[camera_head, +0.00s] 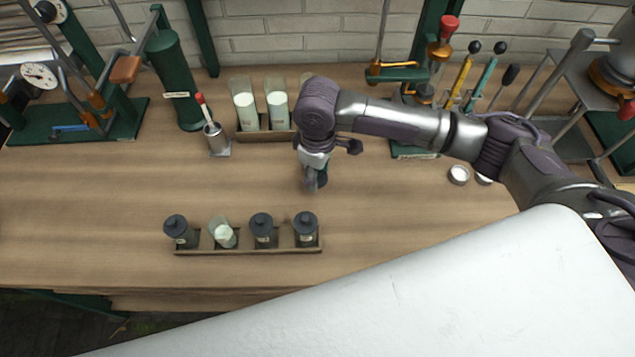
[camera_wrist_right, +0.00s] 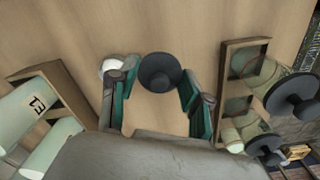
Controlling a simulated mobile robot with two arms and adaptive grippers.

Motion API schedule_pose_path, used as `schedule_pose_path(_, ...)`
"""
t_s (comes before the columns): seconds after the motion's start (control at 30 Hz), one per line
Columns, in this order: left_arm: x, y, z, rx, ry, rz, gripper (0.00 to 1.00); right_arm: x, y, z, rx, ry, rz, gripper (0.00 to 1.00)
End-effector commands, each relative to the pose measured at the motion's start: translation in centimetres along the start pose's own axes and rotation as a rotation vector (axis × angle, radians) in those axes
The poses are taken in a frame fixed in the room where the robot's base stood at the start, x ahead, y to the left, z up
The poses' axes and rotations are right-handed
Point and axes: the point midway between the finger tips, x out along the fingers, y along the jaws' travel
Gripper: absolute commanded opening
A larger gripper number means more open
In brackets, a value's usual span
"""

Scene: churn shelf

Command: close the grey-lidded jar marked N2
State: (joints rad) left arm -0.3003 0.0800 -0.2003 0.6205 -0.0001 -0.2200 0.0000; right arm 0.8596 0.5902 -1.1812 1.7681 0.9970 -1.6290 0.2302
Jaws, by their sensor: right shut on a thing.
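Several glass jars stand in the front rack (camera_head: 250,251) in the head view. One jar (camera_head: 222,236), second from left, has no lid on it, shows a pale content and looks tilted. The others there, such as the rightmost jar (camera_head: 306,229), wear dark grey lids. No N2 mark is readable. My right gripper (camera_head: 312,183) is above the bare table, behind the front rack. In the wrist view my right gripper (camera_wrist_right: 160,88) is shut on a dark grey round lid (camera_wrist_right: 160,71), held between its green-padded fingers. My left gripper is not in view.
A back rack (camera_head: 262,135) with pale-filled glass jars (camera_head: 277,108) stands behind the gripper. A metal cup with a red-tipped tool (camera_head: 216,138) is left. White round caps (camera_head: 458,175) lie right. Levers and stands line the back. The table's left middle is clear.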

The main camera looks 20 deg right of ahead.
Motion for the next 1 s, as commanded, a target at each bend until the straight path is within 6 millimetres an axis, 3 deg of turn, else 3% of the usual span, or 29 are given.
schedule_pose_path(0.1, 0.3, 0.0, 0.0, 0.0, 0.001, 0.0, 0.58, -2.3, 0.1, 0.0, -0.001, 0.002, 0.001, 0.35)
schedule_pose_path(0.3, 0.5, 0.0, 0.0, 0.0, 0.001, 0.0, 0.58, -4.4, 0.0, 0.0, 0.001, 0.0, 0.0, 0.35)
schedule_pose_path(0.77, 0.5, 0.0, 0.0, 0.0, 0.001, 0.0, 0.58, -4.9, 0.0, 0.2, 0.014, 0.0, 0.0, 0.35)
schedule_pose_path(0.87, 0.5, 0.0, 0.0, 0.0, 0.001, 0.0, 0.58, -5.8, 0.1, 1.0, 0.094, 0.005, 0.0, 0.35)
schedule_pose_path(1.0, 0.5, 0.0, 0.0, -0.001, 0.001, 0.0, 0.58, -8.2, -0.2, 3.6, 0.319, 0.011, -0.001, 0.35)
